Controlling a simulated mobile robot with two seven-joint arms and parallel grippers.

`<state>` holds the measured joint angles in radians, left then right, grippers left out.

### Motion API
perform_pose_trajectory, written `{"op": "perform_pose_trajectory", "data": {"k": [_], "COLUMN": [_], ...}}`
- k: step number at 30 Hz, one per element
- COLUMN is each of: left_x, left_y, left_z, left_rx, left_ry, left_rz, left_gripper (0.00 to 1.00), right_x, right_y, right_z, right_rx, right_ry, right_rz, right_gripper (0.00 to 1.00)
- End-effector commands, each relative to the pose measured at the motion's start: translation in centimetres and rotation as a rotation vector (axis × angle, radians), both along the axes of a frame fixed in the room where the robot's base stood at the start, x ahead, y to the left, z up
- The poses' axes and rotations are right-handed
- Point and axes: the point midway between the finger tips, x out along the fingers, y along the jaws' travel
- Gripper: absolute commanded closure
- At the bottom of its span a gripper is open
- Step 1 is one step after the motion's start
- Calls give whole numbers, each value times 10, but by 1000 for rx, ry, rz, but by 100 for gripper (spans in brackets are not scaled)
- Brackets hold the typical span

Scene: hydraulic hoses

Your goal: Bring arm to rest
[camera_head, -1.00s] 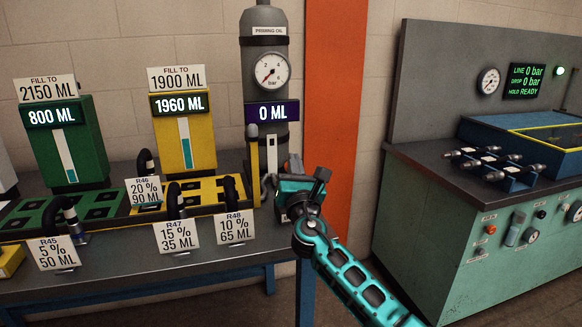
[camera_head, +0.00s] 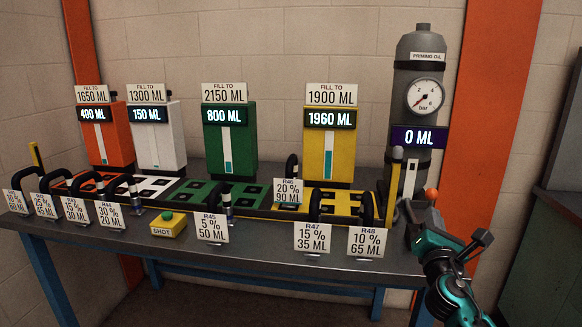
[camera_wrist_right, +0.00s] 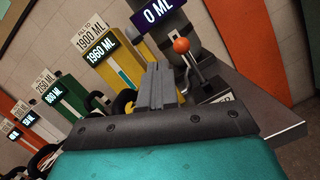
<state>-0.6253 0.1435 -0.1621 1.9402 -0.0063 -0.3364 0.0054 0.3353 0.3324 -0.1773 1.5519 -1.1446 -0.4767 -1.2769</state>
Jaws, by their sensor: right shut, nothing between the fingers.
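My right arm, teal and black, comes in at the lower right of the head view. Its gripper (camera_head: 410,214) is at the right end of the bench, close by the orange-knobbed lever (camera_head: 431,196) in that view. In the right wrist view the gripper's fingers (camera_wrist_right: 158,82) are together with nothing between them, pointing toward the bench. The same lever shows there to the right of the fingers, with its orange knob (camera_wrist_right: 181,45). Whether the gripper touches the lever is not clear. My left gripper is not in view.
The bench (camera_head: 290,245) holds orange (camera_head: 103,135), white (camera_head: 157,135), green (camera_head: 230,140) and yellow (camera_head: 330,145) units, several labelled hoses and a yellow SHOT button (camera_head: 168,224). A grey priming oil cylinder (camera_head: 414,90) reads 0 ML. Floor is free in front.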

Motion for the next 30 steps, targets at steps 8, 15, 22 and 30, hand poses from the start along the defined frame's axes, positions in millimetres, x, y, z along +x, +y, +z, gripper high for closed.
{"op": "perform_pose_trajectory", "data": {"k": [8, 15, 22, 30], "left_x": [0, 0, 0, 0], "left_y": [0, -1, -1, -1], "left_z": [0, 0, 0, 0], "left_rx": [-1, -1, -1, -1], "left_ry": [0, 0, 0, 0], "left_rz": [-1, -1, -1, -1], "left_gripper": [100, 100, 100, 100], "right_x": [-103, -228, -301, -312], "right_y": [69, 129, 158, 163], "right_z": [-177, -266, -289, -290], "right_rx": [1031, 1987, 2507, 2598], "right_ry": [160, 197, 119, 93], "right_rz": [158, -39, -299, -355], "right_gripper": [100, 100, 100, 100]}}
